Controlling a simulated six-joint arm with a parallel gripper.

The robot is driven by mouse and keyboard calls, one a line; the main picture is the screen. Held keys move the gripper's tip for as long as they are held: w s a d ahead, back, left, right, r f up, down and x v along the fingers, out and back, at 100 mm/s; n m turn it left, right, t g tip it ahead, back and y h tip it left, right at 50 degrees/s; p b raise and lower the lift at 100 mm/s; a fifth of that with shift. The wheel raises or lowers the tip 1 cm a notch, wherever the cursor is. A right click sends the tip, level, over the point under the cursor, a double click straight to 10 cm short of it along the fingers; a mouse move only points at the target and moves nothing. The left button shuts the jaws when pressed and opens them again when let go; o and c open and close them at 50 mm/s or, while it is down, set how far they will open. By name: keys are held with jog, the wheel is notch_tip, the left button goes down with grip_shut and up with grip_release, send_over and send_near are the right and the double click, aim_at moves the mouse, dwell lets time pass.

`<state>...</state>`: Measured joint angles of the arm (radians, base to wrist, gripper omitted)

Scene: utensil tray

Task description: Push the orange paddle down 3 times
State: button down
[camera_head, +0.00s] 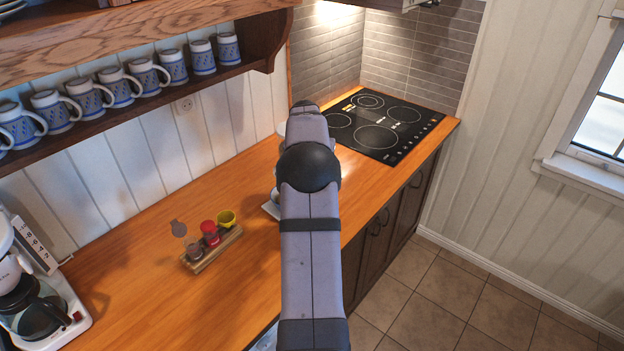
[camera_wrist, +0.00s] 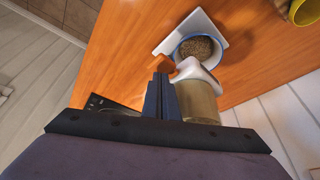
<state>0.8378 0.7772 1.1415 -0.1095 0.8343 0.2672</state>
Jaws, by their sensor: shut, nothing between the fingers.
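A blue-rimmed bowl (camera_wrist: 200,48) of brown grains stands below on a white base (camera_wrist: 160,49). The gripper's fingers are hidden there too.
A coffee maker (camera_head: 35,300) is at the far left. A black cooktop (camera_head: 378,136) lies behind. Mugs (camera_head: 148,76) line the shelf above.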

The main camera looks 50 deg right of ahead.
jog(key=shift+f, duration=0.3)
dwell(0.4)
jog(key=shift+f+b, duration=0.35)
jog(key=shift+b, duration=0.05)
jog(key=shift+f+b, duration=0.4)
jog(key=shift+f, duration=0.3)
jog(key=shift+r, duration=0.15)
jog(key=shift+r+p, duration=1.05)
jog(key=shift+r, duration=0.15)
jog(key=shift+r, duration=0.1)
jog(key=shift+r+p, duration=2)
jog(key=shift+r, duration=0.45)
